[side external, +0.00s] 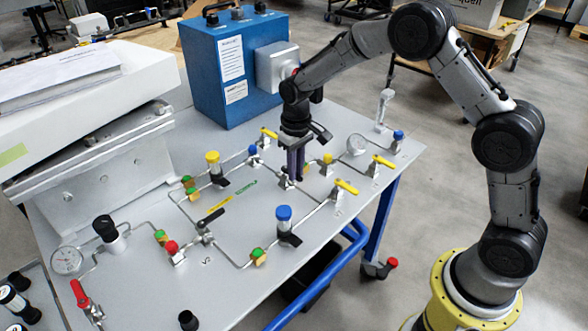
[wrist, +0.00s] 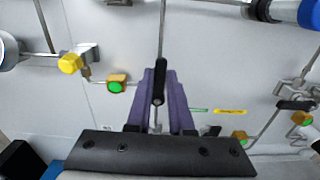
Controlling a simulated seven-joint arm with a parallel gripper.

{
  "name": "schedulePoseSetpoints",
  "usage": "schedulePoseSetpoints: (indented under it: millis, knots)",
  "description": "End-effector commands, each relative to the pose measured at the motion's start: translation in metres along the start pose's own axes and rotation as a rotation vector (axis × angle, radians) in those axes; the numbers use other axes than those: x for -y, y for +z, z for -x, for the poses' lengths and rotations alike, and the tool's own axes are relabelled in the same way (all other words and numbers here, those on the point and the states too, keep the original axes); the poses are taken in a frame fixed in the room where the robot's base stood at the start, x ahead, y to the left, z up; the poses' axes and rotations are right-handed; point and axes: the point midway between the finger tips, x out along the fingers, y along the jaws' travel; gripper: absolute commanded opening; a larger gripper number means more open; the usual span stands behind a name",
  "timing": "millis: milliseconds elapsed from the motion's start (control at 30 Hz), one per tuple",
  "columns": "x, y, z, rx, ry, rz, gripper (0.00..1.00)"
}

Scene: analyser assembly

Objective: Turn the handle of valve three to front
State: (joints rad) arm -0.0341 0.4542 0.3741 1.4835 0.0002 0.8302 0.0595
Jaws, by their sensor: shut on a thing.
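My gripper (side external: 291,178) points straight down over the middle of the panel, at a small valve (side external: 285,184) on the pipework. In the wrist view, its two purple fingers (wrist: 159,78) are shut on a black valve handle (wrist: 158,97), one finger on each side. The handle's narrow end lies between the fingertips, and a thin pipe runs away from it toward the top of the picture. In the side view the fingers hide most of this handle. I cannot read a label that names this valve as valve three.
Another black-handled valve (side external: 208,220) sits left of my gripper. Yellow-handled valves (side external: 345,187) and a yellow-capped part (side external: 326,160) stand close on the right. A tall blue-capped part (side external: 284,222) stands in front. A blue box (side external: 225,75) stands behind.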

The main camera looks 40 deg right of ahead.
Motion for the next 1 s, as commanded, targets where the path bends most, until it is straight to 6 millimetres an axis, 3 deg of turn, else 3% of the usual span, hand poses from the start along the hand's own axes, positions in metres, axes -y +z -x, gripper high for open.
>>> schedulePoseSetpoints:
  millis: [600, 633, 767, 1000]
  knots:
    - [-0.0022, -0.0008, 0.0021, -0.003, 0.001, 0.043, 0.0]
    - [-0.0022, -0.0008, 0.0021, -0.003, 0.001, 0.043, 0.23]
    - [-0.0021, -0.0006, 0.0015, -0.002, 0.001, 0.042, 0.47]
    - [-0.0018, -0.0003, 0.0007, -0.001, 0.0, 0.041, 0.5]
